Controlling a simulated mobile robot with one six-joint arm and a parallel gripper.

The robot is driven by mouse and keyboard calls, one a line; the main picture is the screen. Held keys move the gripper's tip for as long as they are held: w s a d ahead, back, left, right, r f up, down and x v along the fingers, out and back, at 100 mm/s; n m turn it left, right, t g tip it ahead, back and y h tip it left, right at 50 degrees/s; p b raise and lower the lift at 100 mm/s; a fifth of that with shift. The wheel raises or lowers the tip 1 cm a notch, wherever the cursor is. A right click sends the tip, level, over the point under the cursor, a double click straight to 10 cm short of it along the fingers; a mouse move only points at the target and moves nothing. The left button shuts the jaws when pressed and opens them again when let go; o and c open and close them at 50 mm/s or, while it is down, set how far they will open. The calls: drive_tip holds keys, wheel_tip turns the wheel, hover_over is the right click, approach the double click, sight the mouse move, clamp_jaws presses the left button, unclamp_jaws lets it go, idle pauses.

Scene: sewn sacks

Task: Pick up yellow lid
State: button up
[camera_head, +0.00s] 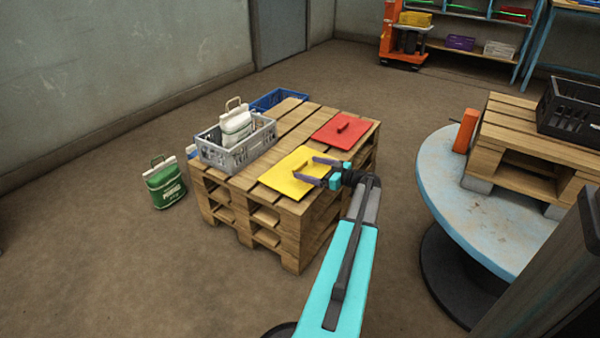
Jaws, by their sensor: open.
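The yellow lid (286,182) lies flat on the near right part of the wooden pallet stack (259,214). My gripper (309,169) is open over the lid's right part, with its two dark fingers spread and pointing left. The fingers and wrist hide part of the lid, including its middle, so its handle is hard to make out. I cannot tell whether the fingers touch the lid. My arm reaches in from the bottom of the view.
A red lid (345,131) lies behind the yellow one. A grey crate (222,157) holding a white sack (236,125) stands left, with a blue crate (279,98) behind. A green sack (165,185) stands on the floor. A round table (440,190) is at right.

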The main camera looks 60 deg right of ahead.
sight(302, 165)
drive_tip(key=shift+w+d+f+b, duration=0.1)
drive_tip(key=shift+w+f+b, duration=0.1)
drive_tip(key=shift+w+b, duration=0.4)
drive_tip(key=shift+w+f+b, duration=0.2)
drive_tip(key=shift+w+b, duration=0.4)
drive_tip(key=shift+w, duration=1.35)
drive_tip(key=c, duration=1.2)
